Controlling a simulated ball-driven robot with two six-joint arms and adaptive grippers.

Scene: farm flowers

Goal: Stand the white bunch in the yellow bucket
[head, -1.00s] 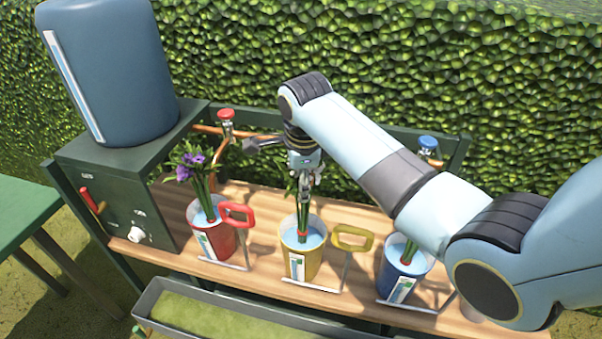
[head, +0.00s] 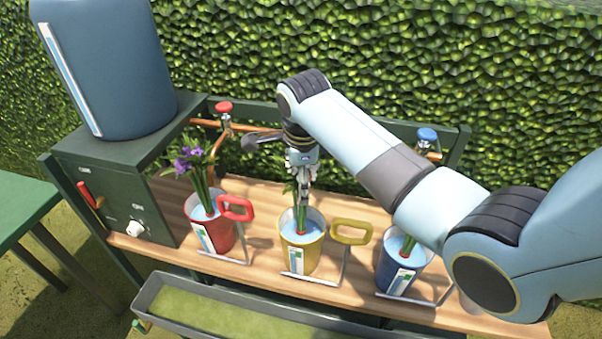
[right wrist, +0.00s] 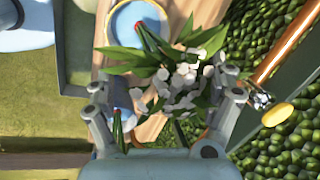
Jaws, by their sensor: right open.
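The yellow bucket (head: 313,262) stands on the wooden bench between the red and blue buckets, with blue water in it. The white bunch stands in it, its green stems (head: 301,221) rising from the water; its white flowers (right wrist: 187,78) and long leaves show in the right wrist view. My right gripper (head: 303,188) is above the bucket at the top of the bunch. In the right wrist view the right gripper's fingers (right wrist: 165,90) are spread wide on either side of the flowers. The bunch's top is mostly hidden in the head view. My left gripper is out of view.
The red bucket (head: 217,238) with purple flowers (head: 190,158) stands left, the blue bucket (head: 390,271) right, partly behind my arm. A grey trough (head: 215,312) runs along the front. A hedge, taps and copper pipe (right wrist: 285,50) are behind.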

